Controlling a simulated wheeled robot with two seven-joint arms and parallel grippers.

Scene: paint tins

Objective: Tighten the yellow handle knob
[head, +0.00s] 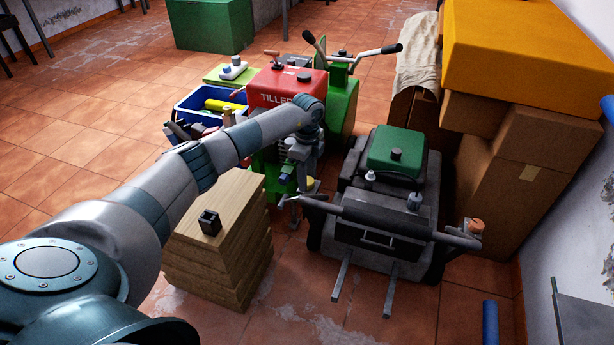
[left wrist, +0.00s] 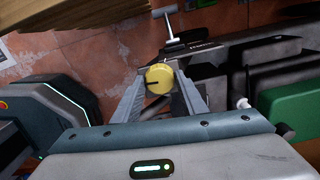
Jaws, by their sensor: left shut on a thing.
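The yellow handle knob (left wrist: 159,78) is a round disc with a dark line on its face. In the left wrist view it sits between the tips of my left gripper (left wrist: 160,90), which is shut on it. In the head view only a small part of the yellow knob (head: 313,184) shows, beside my left gripper (head: 300,190) at the left handle end of the dark machine (head: 385,215) with a green tank. My arm covers part of the area behind. My right gripper is not in view.
A wooden stack (head: 220,235) with a small black object (head: 209,222) on top stands close below my left arm. A red and green tiller (head: 290,90) and a blue crate (head: 190,100) are behind it. Cardboard boxes (head: 520,170) line the right.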

